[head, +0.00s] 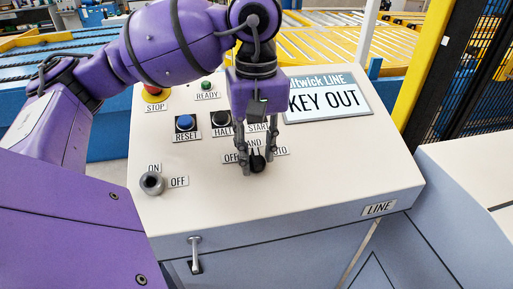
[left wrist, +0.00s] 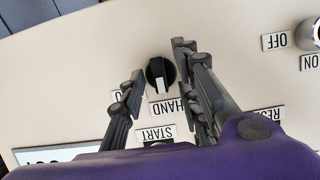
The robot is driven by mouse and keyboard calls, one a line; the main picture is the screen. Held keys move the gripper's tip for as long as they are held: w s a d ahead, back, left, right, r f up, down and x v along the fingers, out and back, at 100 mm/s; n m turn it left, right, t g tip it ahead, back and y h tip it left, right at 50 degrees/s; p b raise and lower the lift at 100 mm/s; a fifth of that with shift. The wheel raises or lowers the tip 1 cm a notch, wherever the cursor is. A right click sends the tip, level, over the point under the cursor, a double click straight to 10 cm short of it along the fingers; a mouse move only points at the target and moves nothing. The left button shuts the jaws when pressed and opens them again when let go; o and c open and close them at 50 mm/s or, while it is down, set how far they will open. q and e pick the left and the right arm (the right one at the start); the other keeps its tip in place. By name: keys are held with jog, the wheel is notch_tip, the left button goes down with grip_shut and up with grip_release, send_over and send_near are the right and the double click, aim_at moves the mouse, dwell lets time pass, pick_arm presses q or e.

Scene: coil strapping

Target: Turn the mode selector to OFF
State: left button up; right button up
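The mode selector is a black round knob (head: 257,163) with a white pointer mark, on the sloping cream panel (head: 330,170). Labels OFF, HAND and AUTO surround it, partly covered by my gripper. In the left wrist view the knob (left wrist: 161,73) shows its white mark toward the HAND label (left wrist: 169,108). My left gripper (head: 257,160) reaches down over the panel with one finger on each side of the knob. Its fingers (left wrist: 158,68) stand apart, with a small gap visible beside the knob; I see no firm grip. My right gripper is not in view.
The red STOP button (head: 156,92), blue RESET button (head: 185,122) and green READY lamp (head: 207,85) are behind the gripper. An ON/OFF key switch (head: 152,183) is at front left. The display (head: 327,98) reads KEY OUT. A yellow post and mesh fence (head: 480,70) stand right.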

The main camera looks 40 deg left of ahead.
pick_arm(q)
grip_shut()
